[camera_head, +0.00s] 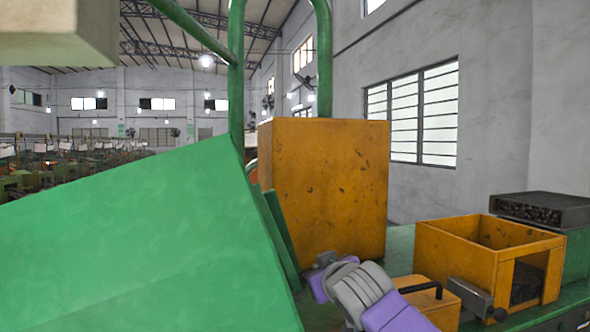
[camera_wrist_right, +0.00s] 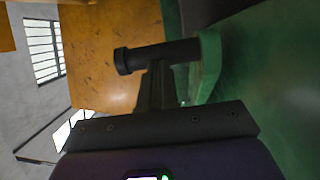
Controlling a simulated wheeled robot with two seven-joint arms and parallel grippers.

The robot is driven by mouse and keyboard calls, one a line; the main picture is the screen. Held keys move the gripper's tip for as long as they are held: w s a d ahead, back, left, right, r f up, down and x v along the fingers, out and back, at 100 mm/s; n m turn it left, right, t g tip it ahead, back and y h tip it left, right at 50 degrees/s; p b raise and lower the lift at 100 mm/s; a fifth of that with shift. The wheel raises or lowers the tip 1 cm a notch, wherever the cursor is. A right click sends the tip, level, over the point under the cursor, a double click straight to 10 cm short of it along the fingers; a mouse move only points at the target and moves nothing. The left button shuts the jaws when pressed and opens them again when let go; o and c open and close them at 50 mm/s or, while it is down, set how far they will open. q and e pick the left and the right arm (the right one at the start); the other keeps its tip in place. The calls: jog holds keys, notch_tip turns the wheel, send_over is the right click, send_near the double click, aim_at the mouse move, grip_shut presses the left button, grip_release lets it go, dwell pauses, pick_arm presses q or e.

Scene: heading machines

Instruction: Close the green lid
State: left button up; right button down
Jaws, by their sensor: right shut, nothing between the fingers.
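The green lid (camera_head: 140,240) is a large flat panel, tilted and filling the lower left of the head view. Its green edge (camera_wrist_right: 207,65) also shows in the wrist view. My right gripper (camera_wrist_right: 156,85) is shut and empty beside that edge. A dark rod with a knob end (camera_wrist_right: 150,55) runs out from the edge across my fingertips; I cannot tell whether they touch. In the head view my right arm comes up from the bottom, purple and grey, right of the lid; its fingertips are not clear there. My left gripper is not in view.
A tall orange block (camera_head: 322,190) stands behind my right arm. An open orange box (camera_head: 490,255) and a low orange piece with a black handle (camera_head: 425,295) stand at the right. A dark crate (camera_head: 545,208) is behind them. Green posts (camera_head: 236,80) rise behind the lid.

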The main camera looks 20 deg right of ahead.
jog(key=shift+w+f, duration=0.1)
jog(key=shift+f, duration=0.1)
jog(key=r+p+v, duration=0.1)
jog(key=v, duration=1.2)
jog(key=shift+a+r+p, duration=0.15)
jog(key=shift+r+p, duration=0.2)
jog(key=shift+r, duration=0.1)
